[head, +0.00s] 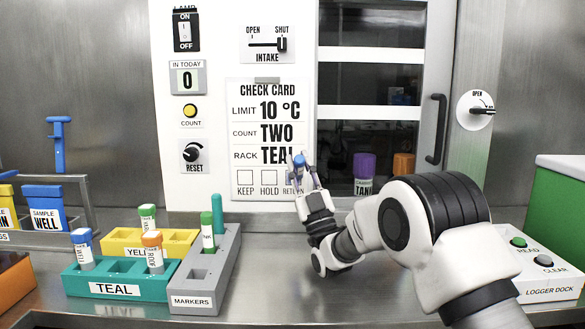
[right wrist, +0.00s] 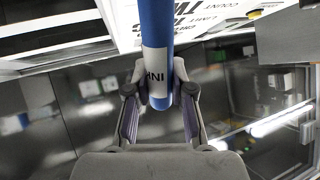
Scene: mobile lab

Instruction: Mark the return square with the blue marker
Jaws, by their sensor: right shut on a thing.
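The check card (head: 267,130) hangs on the white panel, with a row of small squares along its bottom. The KEEP and HOLD squares look empty. The return square (head: 290,178) is at the right end, mostly covered by my right gripper and its label is cut off. My right gripper (head: 305,180) is raised in front of it, shut on the blue marker (head: 299,161). In the right wrist view the blue marker (right wrist: 157,40) stands between the fingers, its white label showing and its far end out of frame. I cannot tell whether the tip touches the card.
A glass cabinet door with a black handle (head: 436,128) is right of the card. A logger dock (head: 550,275) sits right.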

